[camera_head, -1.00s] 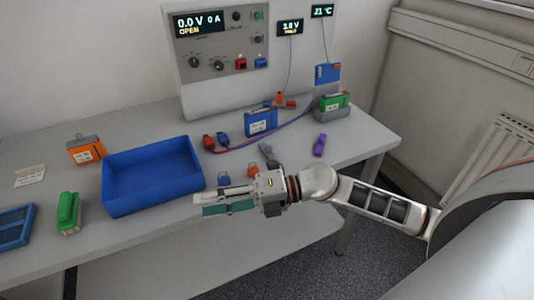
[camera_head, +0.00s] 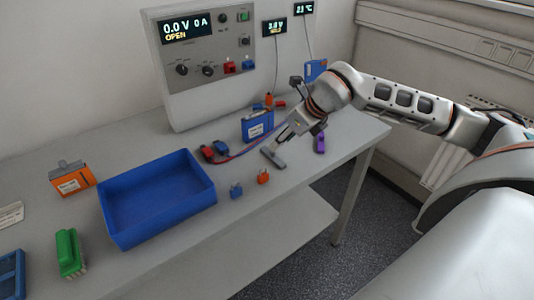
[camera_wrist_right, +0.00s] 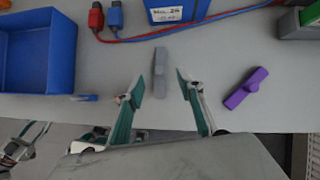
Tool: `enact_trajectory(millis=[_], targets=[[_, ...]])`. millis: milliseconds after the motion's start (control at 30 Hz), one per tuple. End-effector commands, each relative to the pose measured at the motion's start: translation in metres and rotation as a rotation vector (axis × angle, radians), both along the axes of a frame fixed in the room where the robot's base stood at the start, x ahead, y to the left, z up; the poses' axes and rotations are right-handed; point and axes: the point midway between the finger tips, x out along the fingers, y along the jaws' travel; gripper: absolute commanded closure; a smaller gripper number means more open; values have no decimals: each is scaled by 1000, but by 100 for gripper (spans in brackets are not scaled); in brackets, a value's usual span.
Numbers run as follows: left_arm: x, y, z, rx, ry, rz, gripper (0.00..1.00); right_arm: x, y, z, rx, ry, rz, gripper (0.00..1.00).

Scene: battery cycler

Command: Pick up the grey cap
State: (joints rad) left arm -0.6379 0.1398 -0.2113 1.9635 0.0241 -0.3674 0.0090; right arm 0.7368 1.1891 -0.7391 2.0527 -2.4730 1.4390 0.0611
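The grey cap (camera_head: 273,157) is a small elongated piece lying on the bench in front of the blue battery. In the right wrist view the grey cap (camera_wrist_right: 160,72) lies upright in the picture, its near end between the fingertips. My right gripper (camera_wrist_right: 161,84) is open, with one green-padded finger on each side of the cap and gaps visible. In the head view the right gripper (camera_head: 284,139) reaches down at the cap; its height above the bench is hard to judge. Parts resembling my left gripper (camera_wrist_right: 22,142) show at the wrist view's lower left, unclear.
A purple cap (camera_head: 320,143) lies right of the grey cap. Blue (camera_head: 236,190) and orange (camera_head: 263,177) pieces lie nearer the front edge. The blue battery (camera_head: 257,126), red and blue leads (camera_head: 240,154) and cycler (camera_head: 207,60) are behind. A blue bin (camera_head: 155,197) stands left.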

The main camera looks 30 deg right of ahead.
Motion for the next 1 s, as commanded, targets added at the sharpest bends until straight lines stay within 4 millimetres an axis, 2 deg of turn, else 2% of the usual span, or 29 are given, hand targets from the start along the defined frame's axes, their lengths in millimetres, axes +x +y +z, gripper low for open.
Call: enact_trajectory(millis=[200, 600, 900, 933, 1000], targets=[[-9, -1, -2, -2, 16, -1, 60, 11, 4, -19, 2, 2, 0, 63], [-8, -1, 8, -1, 15, -1, 60, 35, 11, -61, 3, 3, 1, 63], [-6, -1, 9, -1, 11, 0, 60, 38, 11, -66, 1, 1, 2, 63], [-5, -1, 9, -1, 11, 0, 60, 38, 11, -66, 1, 1, 2, 68], [-5, -1, 9, -1, 11, -1, 60, 37, 11, -65, 1, 1, 2, 86]])
